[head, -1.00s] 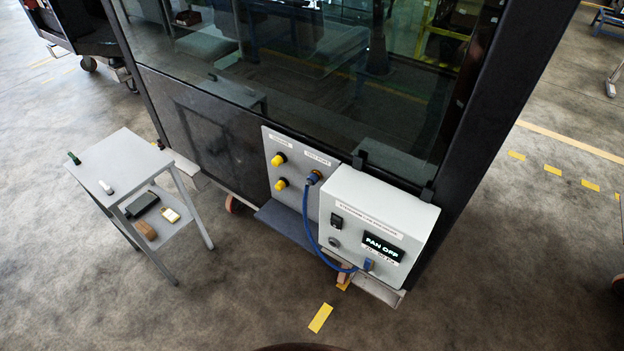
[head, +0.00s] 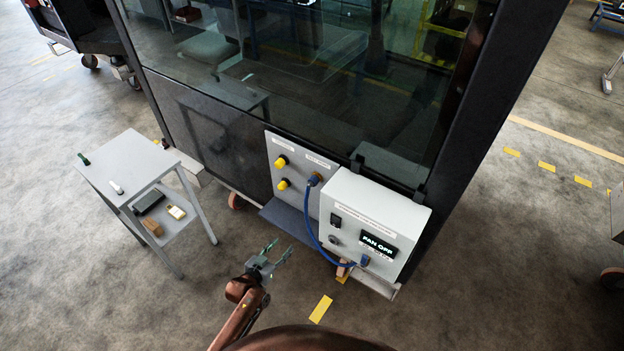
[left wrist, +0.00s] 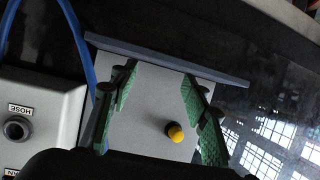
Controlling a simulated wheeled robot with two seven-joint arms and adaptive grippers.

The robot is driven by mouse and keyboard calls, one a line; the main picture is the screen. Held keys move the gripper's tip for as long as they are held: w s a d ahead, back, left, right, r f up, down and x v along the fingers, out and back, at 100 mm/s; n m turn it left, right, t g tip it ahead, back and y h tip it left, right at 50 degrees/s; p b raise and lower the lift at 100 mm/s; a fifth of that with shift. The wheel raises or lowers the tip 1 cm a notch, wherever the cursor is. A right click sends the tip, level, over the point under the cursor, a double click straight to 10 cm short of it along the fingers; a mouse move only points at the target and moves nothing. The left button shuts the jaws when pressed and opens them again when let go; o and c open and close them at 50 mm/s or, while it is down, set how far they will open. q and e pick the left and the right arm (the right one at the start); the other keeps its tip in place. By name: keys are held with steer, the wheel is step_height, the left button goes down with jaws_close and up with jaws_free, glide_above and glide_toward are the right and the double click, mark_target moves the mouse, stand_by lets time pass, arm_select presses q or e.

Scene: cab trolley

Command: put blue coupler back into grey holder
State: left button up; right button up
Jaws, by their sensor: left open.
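The blue coupler (head: 314,180) sits at the test port on the grey panel. A blue hose (head: 309,222) hangs from it and loops to the front of the grey control box (head: 372,215). I cannot make out a separate grey holder. My left gripper (head: 281,252) is open and empty, in front of and below the panel, apart from coupler and hose. In the left wrist view its green-padded fingers (left wrist: 162,78) are spread, with the panel behind them. The blue hose (left wrist: 78,45) passes left of the fingers there; the coupler is not visible. My right gripper is not in view.
Two yellow knobs (head: 282,161) stick out of the panel; one shows in the left wrist view (left wrist: 175,133). A ledge (head: 290,223) juts out below the panel. A small grey table (head: 140,180) with loose items stands left. The floor between is clear.

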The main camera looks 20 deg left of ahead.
mark_target(308, 187)
arm_select(q)
steer(key=w+d+r+t+h+p, duration=0.1)
steer(key=w+d+r+t, duration=0.1)
steer(key=r, duration=1)
steer(key=w+d+r+m+t+h+p, duration=0.1)
steer(key=w+d+r+h, duration=0.1)
steer(key=r, duration=1.1)
steer(key=shift+w+d+m+t, duration=0.3)
steer(key=shift+w+d+t, duration=0.1)
steer(key=shift+w+d, duration=0.25)
steer(key=shift+r, duration=0.1)
steer(key=b+x, duration=0.1)
steer(key=x, duration=0.6)
steer(key=shift+b+x, duration=0.3)
steer(key=shift+x, duration=0.7)
steer(key=shift+p, duration=0.3)
steer(key=shift+c, duration=0.5)
